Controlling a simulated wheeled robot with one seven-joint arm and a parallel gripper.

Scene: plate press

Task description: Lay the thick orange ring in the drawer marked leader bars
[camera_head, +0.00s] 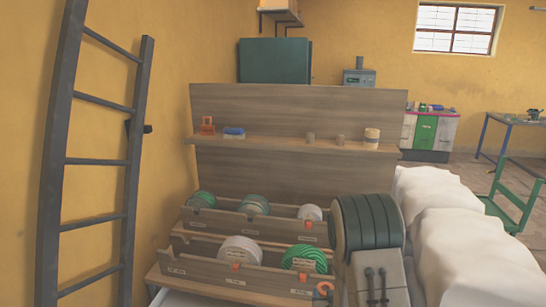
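A small orange ring-like piece (323,288) shows at the right end of the lower wooden rack, partly cut off by the grey block beside it. I cannot tell how thick it is. An orange-red blocky piece (207,125) stands on the shelf at the left. The lower rack (200,271) and the upper rack (275,229) have compartments with small labels on their fronts. The labels are too small to read, so I cannot tell which drawer is marked leader bars. My gripper is not in view.
Green and white coils (240,250) fill parts of the racks. A dark green ribbed roll (368,224) and a grey block (380,275) stand at the right, beside white lumpy sacks (465,245). A dark ladder (60,160) leans at the left. The shelf (285,143) has free room mid-length.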

